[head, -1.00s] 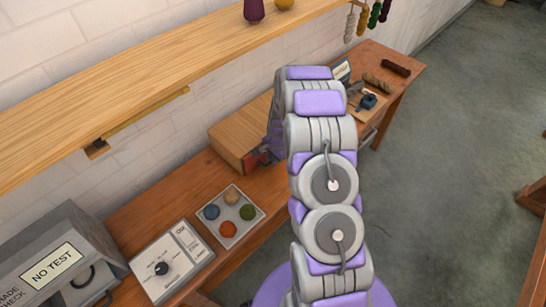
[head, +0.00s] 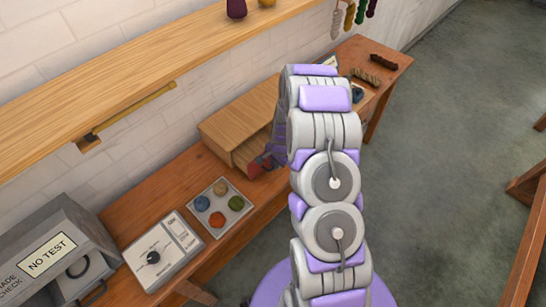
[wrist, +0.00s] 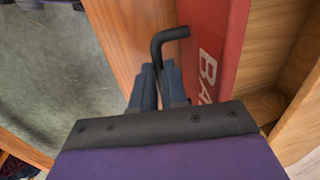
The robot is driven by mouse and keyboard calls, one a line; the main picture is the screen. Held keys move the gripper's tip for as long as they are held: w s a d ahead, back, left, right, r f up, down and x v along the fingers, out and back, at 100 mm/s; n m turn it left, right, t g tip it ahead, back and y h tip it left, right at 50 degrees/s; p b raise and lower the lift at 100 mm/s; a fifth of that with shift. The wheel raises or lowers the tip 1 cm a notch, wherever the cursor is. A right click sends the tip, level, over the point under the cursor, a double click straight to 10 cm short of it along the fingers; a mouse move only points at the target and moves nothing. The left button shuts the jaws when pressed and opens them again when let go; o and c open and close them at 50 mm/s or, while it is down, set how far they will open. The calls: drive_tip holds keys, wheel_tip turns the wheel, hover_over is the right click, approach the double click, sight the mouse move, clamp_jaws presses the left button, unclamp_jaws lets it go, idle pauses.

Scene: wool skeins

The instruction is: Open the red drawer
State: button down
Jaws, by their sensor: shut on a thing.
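The red drawer front (wrist: 214,50), with white letters partly visible, fills the upper right of the wrist view. Its black bent handle (wrist: 167,37) lies between the blue-grey fingers of my gripper (wrist: 160,84), which is shut on it. Bare wood and a hollow show behind the red front, so the drawer stands partly out. In the head view, the drawer (head: 249,151) projects from the wooden cabinet (head: 236,120). My gripper (head: 268,161) is at its front, mostly hidden by my arm.
A tray of coloured balls (head: 220,206), a dial box (head: 162,252) and a grey machine marked NO TEST (head: 55,255) share the bench. Brown skeins (head: 383,62) lie at its far end. A wooden shelf (head: 130,65) overhangs the left.

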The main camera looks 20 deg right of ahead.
drive_tip(key=s+d, duration=0.1)
drive_tip(key=s, duration=0.5)
drive_tip(key=shift+d+p, duration=0.3)
drive_tip(key=c, duration=1.2)
unclamp_jaws()
drive_tip(key=shift+a, duration=0.3)
drive_tip(key=shift+o, duration=0.2)
drive_tip(key=shift+w+d+r, duration=0.1)
drive_tip(key=shift+d, duration=0.15)
wheel_tip(320, 180, up, 17)
drive_tip(key=s+p, duration=0.1)
drive_tip(key=s, duration=0.1)
drive_tip(key=shift+s+d+p, duration=0.35)
drive_tip(key=shift+s+d, duration=0.05)
